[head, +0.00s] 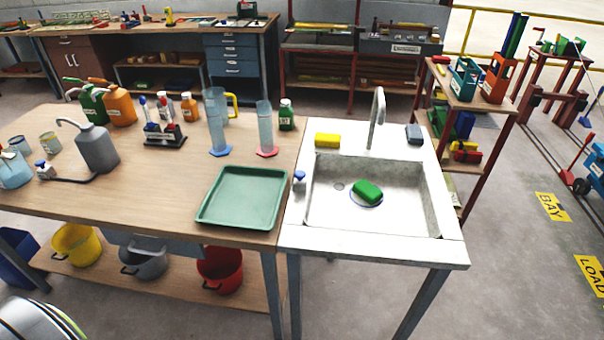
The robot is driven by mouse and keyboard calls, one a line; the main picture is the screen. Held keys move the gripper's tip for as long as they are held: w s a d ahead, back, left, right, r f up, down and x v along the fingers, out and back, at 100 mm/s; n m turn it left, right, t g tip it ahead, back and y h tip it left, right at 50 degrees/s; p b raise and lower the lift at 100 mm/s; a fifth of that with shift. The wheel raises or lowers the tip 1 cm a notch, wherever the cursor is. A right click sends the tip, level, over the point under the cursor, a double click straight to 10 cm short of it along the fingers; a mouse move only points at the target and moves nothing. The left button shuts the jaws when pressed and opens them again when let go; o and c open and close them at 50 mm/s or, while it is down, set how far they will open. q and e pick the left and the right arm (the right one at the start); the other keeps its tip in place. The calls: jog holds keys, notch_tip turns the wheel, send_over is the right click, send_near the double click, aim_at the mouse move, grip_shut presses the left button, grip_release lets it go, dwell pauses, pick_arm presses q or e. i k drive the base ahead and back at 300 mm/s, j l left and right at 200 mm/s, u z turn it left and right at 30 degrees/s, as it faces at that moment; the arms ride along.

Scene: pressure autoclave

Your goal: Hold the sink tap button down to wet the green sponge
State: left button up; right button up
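The green sponge (368,190) lies in the basin of the sink (325,215), on a small blue-edged round piece. The grey tap (378,108) stands at the back of the sink, its spout curving over the basin. No water stream is visible. A small white piece with a blue top (299,177) sits at the sink's left rim; I cannot tell for sure whether it is the tap button. Neither of my grippers is in view.
A yellow sponge (328,140) and a dark grey block (414,134) lie on the sink's back ledge. A green tray (243,224) is on the table left of the sink. Bottles and cylinders (265,130) stand behind it. The sink's front edge is clear.

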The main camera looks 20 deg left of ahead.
aim_at(299, 175)
jog(key=i+l, duration=0.45)
jog(key=i, duration=0.2)
jog(key=i+l+u, duration=0.1)
jog(key=i+l, duration=0.35)
jog(key=i, duration=0.15)
jog(key=u, duration=1.1)
